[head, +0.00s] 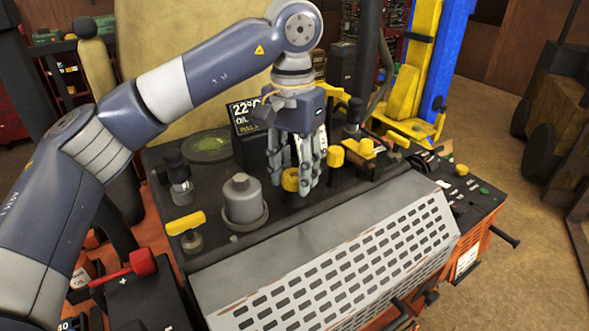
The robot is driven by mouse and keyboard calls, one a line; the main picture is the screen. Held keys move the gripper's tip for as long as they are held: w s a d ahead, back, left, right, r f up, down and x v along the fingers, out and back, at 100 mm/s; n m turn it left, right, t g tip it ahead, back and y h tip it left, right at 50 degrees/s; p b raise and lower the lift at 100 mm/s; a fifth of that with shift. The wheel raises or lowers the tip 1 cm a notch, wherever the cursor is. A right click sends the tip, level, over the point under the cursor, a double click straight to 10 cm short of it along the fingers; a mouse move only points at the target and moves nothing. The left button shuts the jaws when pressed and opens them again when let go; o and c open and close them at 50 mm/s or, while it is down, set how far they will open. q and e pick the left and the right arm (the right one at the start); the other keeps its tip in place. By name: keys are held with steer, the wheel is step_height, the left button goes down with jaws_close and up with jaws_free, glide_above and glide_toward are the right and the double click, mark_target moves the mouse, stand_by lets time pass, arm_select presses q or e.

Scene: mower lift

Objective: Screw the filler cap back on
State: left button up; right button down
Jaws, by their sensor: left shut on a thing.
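My left gripper (294,178) reaches straight down from above onto the machine's dark top panel. Its fingers are shut on a round yellow cap (290,181), which shows low between them. The fingers partly hide the cap, and I cannot tell how it sits on the neck below. A second yellow cap (336,157) stands just right of the fingers on a dark post. My right gripper is not in view.
A grey cylinder (242,198) stands left of the gripper, with a yellow-handled valve (186,223) farther left. A display (245,115) is behind the wrist. A slotted grey guard (335,262) slopes down in front. Yellow levers (360,149) stand to the right.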

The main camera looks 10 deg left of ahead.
arm_select(q)
steer(key=shift+r, duration=0.15)
steer(key=m, duration=0.6)
steer(key=shift+w, duration=0.1)
steer(key=o, duration=1.2)
